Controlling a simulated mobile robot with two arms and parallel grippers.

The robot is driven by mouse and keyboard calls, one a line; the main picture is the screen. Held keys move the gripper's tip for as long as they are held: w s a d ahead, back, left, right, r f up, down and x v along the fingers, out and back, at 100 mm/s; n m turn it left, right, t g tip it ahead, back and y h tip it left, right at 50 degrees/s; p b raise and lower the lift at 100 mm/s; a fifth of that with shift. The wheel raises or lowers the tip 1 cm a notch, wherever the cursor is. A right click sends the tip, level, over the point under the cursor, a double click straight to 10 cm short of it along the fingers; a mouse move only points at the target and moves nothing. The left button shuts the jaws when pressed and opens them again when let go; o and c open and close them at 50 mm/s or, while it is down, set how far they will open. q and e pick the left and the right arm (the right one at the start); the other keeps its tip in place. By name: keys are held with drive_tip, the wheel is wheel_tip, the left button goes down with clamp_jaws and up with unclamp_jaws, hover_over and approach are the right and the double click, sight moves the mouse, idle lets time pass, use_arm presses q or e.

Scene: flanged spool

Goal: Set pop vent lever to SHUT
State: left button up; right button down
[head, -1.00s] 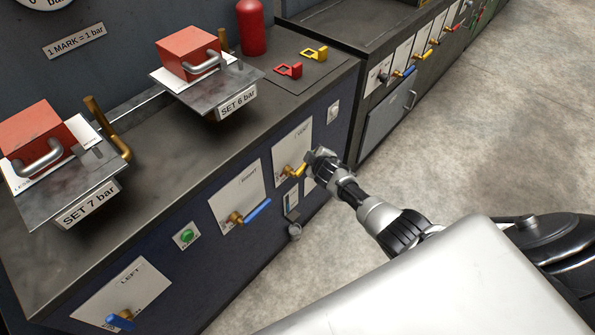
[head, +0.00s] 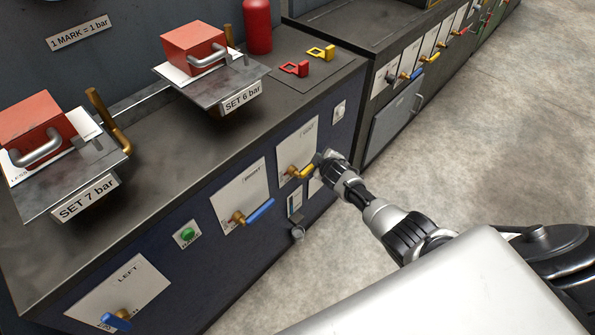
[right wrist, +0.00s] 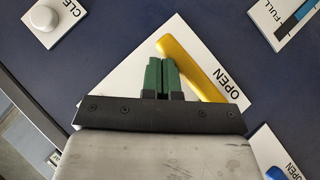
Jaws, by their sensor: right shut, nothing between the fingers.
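The yellow vent lever (head: 301,172) is on a white plate (head: 298,143) on the dark blue cabinet front. In the right wrist view the lever (right wrist: 200,68) slants from upper left to lower right, beside the word OPEN on its plate (right wrist: 125,82). No SHUT mark is readable. My right gripper (head: 323,158) is at the lever's outer end in the head view. In the right wrist view its green fingers (right wrist: 162,62) are shut and empty, close beside the lever; whether they touch it is unclear. My left gripper is not in view.
A blue-handled lever (head: 255,212) is on the plate to the left, and another blue lever (head: 117,321) is on the LEFT plate (head: 125,285). A green button (head: 187,234) sits between them. A white knob (right wrist: 43,18) is near the vent plate. Open floor lies right.

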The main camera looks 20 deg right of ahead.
drive_tip(key=shift+r, duration=0.1)
drive_tip(key=s+d+r+p, duration=0.2)
drive_tip(key=s+r+p, duration=0.4)
drive_tip(key=r, duration=0.5)
drive_tip(key=shift+s+d+p, duration=0.3)
drive_tip(key=shift+d+p, duration=0.05)
drive_tip(key=shift+p, duration=0.6)
drive_tip(key=shift+f, duration=0.15)
